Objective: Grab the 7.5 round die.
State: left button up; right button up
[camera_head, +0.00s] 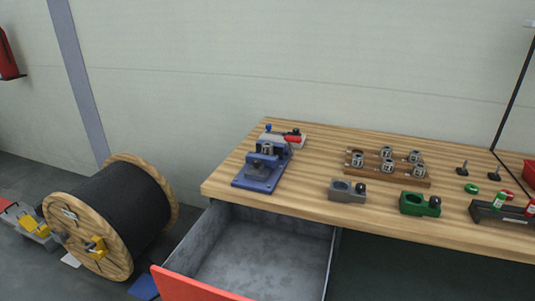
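Several silvery round dies (386,153) stand in two rows in a brown wooden rack (399,179) on the workbench, right of its middle. Their markings are too small to read, so I cannot tell which one is the 7.5 round die. Another round metal piece (267,148) sits on top of a blue fixture (258,181) at the bench's left end. Neither of my grippers shows in the head view.
The wooden workbench (320,205) has a grey holder (346,191) and a green holder (419,204) near its front edge. An open drawer (262,255) with a red front juts out below. A large cable reel (88,250) stands on the floor at left.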

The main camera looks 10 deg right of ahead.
aim_at(266, 147)
jog(key=z, duration=0.25)
jog(key=i+j+z, duration=0.15)
jog(key=z, duration=0.2)
jog(key=i+j+z, duration=0.1)
jog(key=j+z, duration=0.25)
jog(key=i+j+z, duration=0.1)
jog(key=z, duration=0.3)
